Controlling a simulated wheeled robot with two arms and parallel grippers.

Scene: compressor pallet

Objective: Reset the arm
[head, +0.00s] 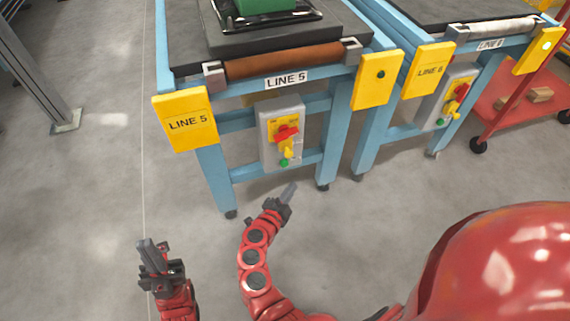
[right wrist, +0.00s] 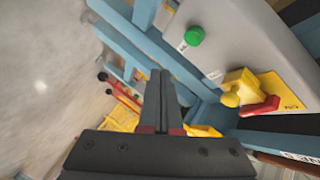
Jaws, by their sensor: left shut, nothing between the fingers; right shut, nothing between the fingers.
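My left gripper (head: 147,248) is shut and empty, pointing up the picture over bare floor at the lower left. My right gripper (head: 289,192) is shut and empty, in front of the LINE 5 stand and below its grey control box (head: 281,133) in the head view. In the right wrist view its closed fingers (right wrist: 160,76) point away from the camera. The control box, with a green button (right wrist: 194,36) and a yellow and red switch (right wrist: 258,95), fills the upper right there. I cannot tell the exact gap between fingers and box.
The blue LINE 5 stand (head: 213,165) carries a black tray (head: 270,20) with a green thing on it. The LINE 6 stand (head: 396,130) is to its right, then a red cart (head: 520,103). A grey post (head: 40,85) stands at left. The floor between is clear.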

